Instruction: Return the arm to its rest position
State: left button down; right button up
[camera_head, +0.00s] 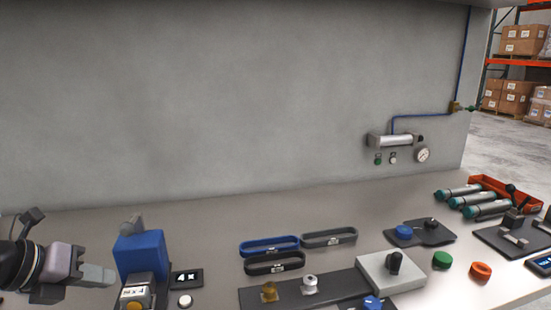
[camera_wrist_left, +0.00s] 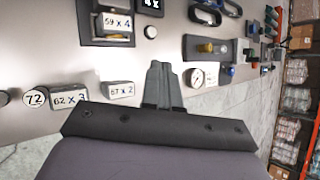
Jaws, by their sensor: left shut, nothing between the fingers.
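My left gripper (camera_head: 98,275) comes in from the left edge of the head view, low over the left part of the bench. Its fingers are shut together with nothing between them. It also shows in the left wrist view (camera_wrist_left: 158,75), its closed fingertips pointing over the bench. My right gripper is in neither view.
The bench (camera_head: 210,225) carries a small display (camera_head: 187,279), belt loops (camera_head: 270,245), a grey box with a black knob (camera_head: 390,272), and teal-ended cylinders (camera_head: 458,192) by an orange tray (camera_head: 505,192). In the wrist view, labelled blocks (camera_wrist_left: 117,90) stand near my fingers. A grey wall (camera_head: 200,100) rises behind.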

pick_arm(q)
jog(key=s+d+r+n+t+h, duration=0.3)
jog(key=d+r+n+t+h, duration=0.55)
jog(key=d, duration=0.45)
jog(key=s+a+f+n+g+y, duration=0.1)
jog(key=s+a+f+n+y, duration=0.1)
jog(key=a+f+n+y, duration=0.55)
jog(key=s+a+f+n+g+y, duration=0.1)
jog(key=s+a+f+n+y, duration=0.15)
jog(key=f+n+y, duration=0.9)
jog(key=s+d+f+n+g+h, duration=0.25)
jog(key=s+f+g, duration=0.3)
jog(key=s, duration=0.35)
jog(key=s+d+f+n+g+h, duration=0.25)
jog(key=s+f+g, duration=0.3)
jog(key=s, duration=0.35)
jog(key=w+d+f+t+h+b, duration=0.1)
jog(key=w+f+t+b, duration=0.1)
jog(key=f, duration=0.4)
jog(key=w+d+f+t+h+b, duration=0.1)
jog(key=w+f+t, duration=0.4)
jog(key=f, duration=0.1)
jog(key=shift+f+m+b, duration=0.4)
jog(key=shift+m, duration=0.05)
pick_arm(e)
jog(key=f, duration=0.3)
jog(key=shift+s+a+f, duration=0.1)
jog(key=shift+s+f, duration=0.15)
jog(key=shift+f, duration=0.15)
